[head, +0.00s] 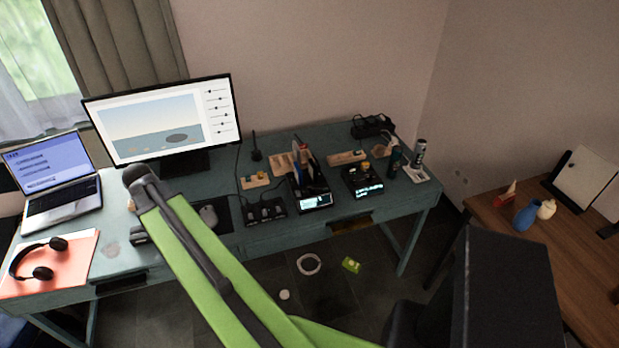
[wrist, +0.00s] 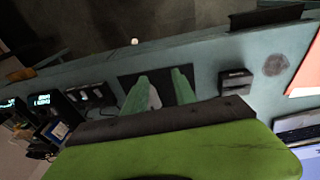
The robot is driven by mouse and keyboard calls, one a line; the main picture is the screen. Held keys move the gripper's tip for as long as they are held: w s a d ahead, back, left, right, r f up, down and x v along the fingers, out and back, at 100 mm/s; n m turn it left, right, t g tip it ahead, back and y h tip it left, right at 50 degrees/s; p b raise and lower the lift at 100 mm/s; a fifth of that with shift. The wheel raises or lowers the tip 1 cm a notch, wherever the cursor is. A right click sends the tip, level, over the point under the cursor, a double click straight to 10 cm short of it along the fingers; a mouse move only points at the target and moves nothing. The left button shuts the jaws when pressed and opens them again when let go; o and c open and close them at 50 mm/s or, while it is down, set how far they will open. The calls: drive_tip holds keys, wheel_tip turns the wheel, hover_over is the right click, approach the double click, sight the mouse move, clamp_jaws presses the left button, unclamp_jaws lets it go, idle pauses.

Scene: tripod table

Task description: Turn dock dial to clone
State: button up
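A black dock-like device (head: 312,198) with upright items in it and a lit display stands on the teal desk (head: 285,233). To its right is a black box (head: 362,182) with a yellow knob-like top and a lit display. I cannot tell which carries the dock dial, and no dial label is readable. Lit displays also show at the left of the wrist view (wrist: 42,100). My gripper (wrist: 160,76) is open, its two green fingers apart, above the dark mouse pad (wrist: 128,84) with a pale mouse (wrist: 154,96) behind them. It is well away from both devices.
A black block with several sockets (head: 265,212) lies between mouse pad and dock. A monitor (head: 165,120), laptop (head: 55,175) and headphones (head: 38,260) are on the left. Bottles (head: 419,152) stand at the right end. A ring (head: 308,264) lies on the floor.

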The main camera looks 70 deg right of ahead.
drive_tip(key=s+d+r+m+p, duration=0.1)
drive_tip(key=s+d+r+m, duration=0.15)
drive_tip(key=d, duration=0.35)
drive_tip(key=s+d+r+m+h+p, duration=0.1)
drive_tip(key=s+d+m, duration=0.1)
drive_tip(key=s+d, duration=0.3)
drive_tip(key=s+d+r+m+p, duration=0.1)
drive_tip(key=s+d+r+m, duration=0.15)
drive_tip(key=d, duration=0.45)
drive_tip(key=m+g+h+p, duration=0.1)
drive_tip(key=m+g+p, duration=0.1)
drive_tip(key=m, duration=0.4)
approach(312, 190)
drive_tip(key=b+x, duration=0.4)
drive_tip(key=b, duration=0.4)
drive_tip(key=b+x, duration=0.4)
drive_tip(key=b, duration=0.4)
drive_tip(key=shift+w, duration=0.25)
drive_tip(key=shift+r, duration=0.1)
